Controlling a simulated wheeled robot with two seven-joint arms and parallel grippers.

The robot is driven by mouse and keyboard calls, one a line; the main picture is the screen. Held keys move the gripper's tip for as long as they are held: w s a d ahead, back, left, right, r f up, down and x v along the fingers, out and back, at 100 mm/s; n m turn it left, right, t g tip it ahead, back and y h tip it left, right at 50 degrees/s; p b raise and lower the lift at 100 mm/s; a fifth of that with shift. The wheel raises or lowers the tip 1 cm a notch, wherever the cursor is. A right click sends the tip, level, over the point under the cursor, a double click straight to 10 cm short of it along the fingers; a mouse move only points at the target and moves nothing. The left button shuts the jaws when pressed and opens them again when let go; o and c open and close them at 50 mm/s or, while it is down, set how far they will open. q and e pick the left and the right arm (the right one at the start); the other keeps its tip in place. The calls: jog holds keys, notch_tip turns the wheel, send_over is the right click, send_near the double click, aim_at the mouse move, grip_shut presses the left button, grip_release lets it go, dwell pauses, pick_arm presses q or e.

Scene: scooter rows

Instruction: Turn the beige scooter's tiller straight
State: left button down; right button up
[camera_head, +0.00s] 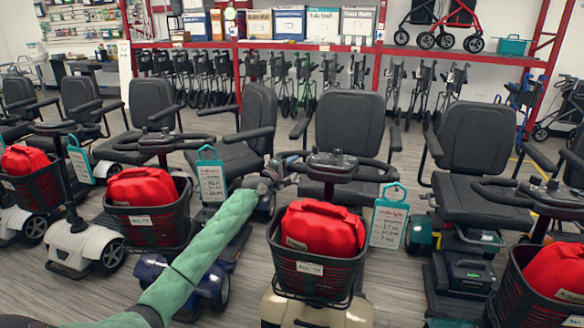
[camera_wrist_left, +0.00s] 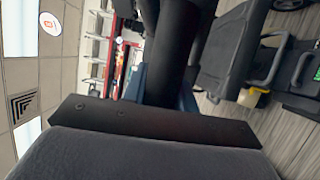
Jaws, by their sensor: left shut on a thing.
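The beige scooter (camera_head: 318,314) stands in the middle of the head view, its front toward me. Its black tiller (camera_head: 333,166) rises behind a black basket (camera_head: 315,271) holding a red bag (camera_head: 322,230). The right handle loop reaches toward a teal price tag (camera_head: 389,218). My left arm, in a green sleeve, comes in from the lower left. My left gripper (camera_head: 277,171) is shut on the left end of the tiller's handlebar, which it partly hides. In the left wrist view a black bar (camera_wrist_left: 178,50) lies between bluish fingers (camera_wrist_left: 150,84). My right gripper is out of view.
Other scooters with red bags stand close on both sides; a blue one (camera_head: 166,277) lies beneath my left forearm, a dark one (camera_head: 465,285) to the right. Black seats (camera_head: 349,124) stand behind. A red rack (camera_head: 450,55) with boxes and rollators lines the back.

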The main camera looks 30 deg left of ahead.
pick_arm(q)
jog(key=c, duration=1.1)
grip_release()
jog(key=shift+d, duration=0.1)
jog(key=shift+s+f, duration=0.1)
jog(key=shift+s, duration=0.35)
jog(key=s, duration=0.3)
jog(key=s+a, duration=0.1)
jog(key=s, duration=0.2)
jog(key=shift+s+a+f, duration=0.15)
jog(key=shift+s, duration=0.25)
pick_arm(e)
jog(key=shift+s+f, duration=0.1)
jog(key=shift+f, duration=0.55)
